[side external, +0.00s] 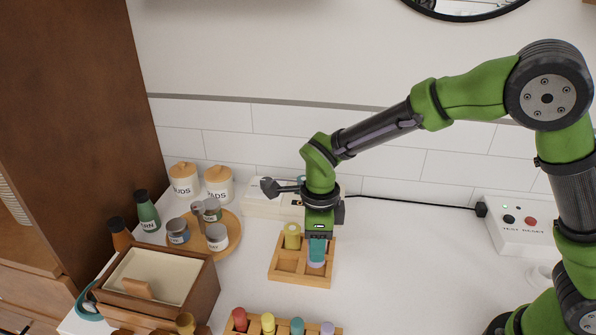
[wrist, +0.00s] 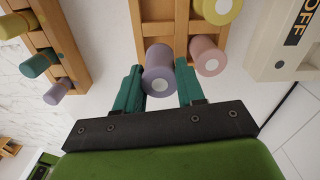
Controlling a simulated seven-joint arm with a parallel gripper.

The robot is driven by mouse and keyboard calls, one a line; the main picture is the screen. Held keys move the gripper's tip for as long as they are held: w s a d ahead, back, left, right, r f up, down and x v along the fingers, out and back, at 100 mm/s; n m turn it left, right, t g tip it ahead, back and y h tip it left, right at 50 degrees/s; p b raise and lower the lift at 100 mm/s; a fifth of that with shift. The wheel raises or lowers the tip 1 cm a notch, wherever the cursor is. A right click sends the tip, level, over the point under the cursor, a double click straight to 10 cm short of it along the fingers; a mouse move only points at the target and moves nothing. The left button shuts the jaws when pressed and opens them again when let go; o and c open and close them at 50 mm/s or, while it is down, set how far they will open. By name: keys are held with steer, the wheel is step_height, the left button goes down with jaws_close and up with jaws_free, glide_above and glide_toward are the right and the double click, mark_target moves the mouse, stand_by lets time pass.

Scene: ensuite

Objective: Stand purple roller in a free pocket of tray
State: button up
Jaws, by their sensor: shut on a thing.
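The purple roller (wrist: 158,70) is upright between the teal fingers of my gripper (side external: 317,250), which is shut on it. In the side view only a pale purple part (side external: 316,265) shows below the fingers. The wooden tray (side external: 301,281) has square pockets, and the held roller is at its right side. I cannot tell whether its lower end is inside a pocket. A yellow roller (side external: 292,236) stands in the back left pocket. A pink roller (wrist: 208,57) stands beside the purple one in the wrist view; my gripper hides it in the side view.
A wooden rack with red (side external: 239,319), yellow, teal and another purple roller (side external: 327,328) is at the front edge. A round board with tins (side external: 217,236) and a wooden box (side external: 157,278) are left. A cream device (side external: 265,207) stands behind. The counter right of the tray is clear.

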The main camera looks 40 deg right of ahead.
steer(key=shift+f, duration=1.65)
steer(key=shift+f, duration=0.1)
steer(key=o, duration=0.8)
steer(key=shift+f, duration=0.1)
steer(key=shift+c, duration=0.2)
